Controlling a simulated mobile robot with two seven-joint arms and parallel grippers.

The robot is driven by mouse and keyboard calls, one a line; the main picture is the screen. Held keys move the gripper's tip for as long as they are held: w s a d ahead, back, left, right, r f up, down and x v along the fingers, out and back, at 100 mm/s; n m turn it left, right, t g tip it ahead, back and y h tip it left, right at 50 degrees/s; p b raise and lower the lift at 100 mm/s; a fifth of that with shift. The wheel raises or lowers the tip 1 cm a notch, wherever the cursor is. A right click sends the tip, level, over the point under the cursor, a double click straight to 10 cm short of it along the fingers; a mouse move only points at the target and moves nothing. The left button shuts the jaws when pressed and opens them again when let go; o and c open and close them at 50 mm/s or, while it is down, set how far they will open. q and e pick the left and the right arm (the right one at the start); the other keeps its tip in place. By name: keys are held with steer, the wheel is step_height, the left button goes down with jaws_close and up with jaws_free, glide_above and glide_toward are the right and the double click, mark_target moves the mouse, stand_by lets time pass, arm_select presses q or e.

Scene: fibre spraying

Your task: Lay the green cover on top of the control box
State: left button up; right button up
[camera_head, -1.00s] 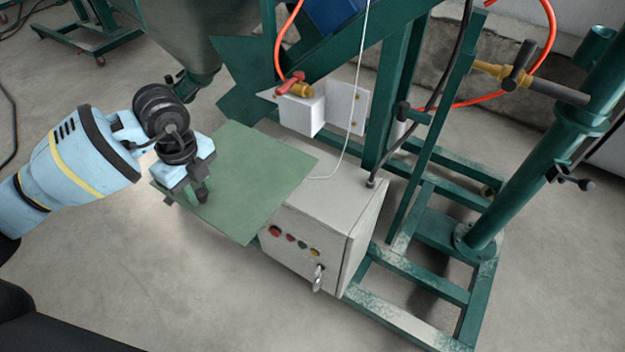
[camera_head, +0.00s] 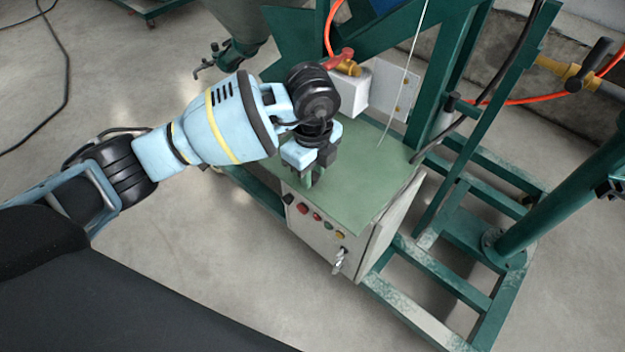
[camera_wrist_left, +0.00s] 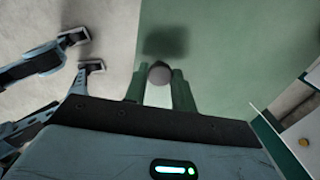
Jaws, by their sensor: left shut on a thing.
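The green cover (camera_head: 365,185) is a flat, thin sheet spread over the top of the control box (camera_head: 318,231). It hides the box's top face; I cannot tell whether it rests fully on it. The box's pale front, with coloured buttons and a key, shows below the cover's front edge. My left gripper (camera_head: 311,177) is over the cover's left part, shut on its round grey knob. In the left wrist view, the knob (camera_wrist_left: 159,73) sits between the fingers (camera_wrist_left: 160,90), with the cover (camera_wrist_left: 235,50) spreading to the right.
A white bracket box with a red-handled valve (camera_head: 345,62) stands just behind the cover. A thin white cord (camera_head: 405,75) comes down to the cover. Green frame posts (camera_head: 440,80) rise behind and right. The floor (camera_head: 180,280) in front is clear.

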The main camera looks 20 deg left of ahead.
arm_select(q)
steer(key=shift+f, duration=0.25)
steer(key=shift+f+b, duration=0.4)
steer(key=shift+f, duration=1.15)
jaws_close()
steer(key=o, duration=1)
jaws_free()
steer(key=shift+r, duration=0.1)
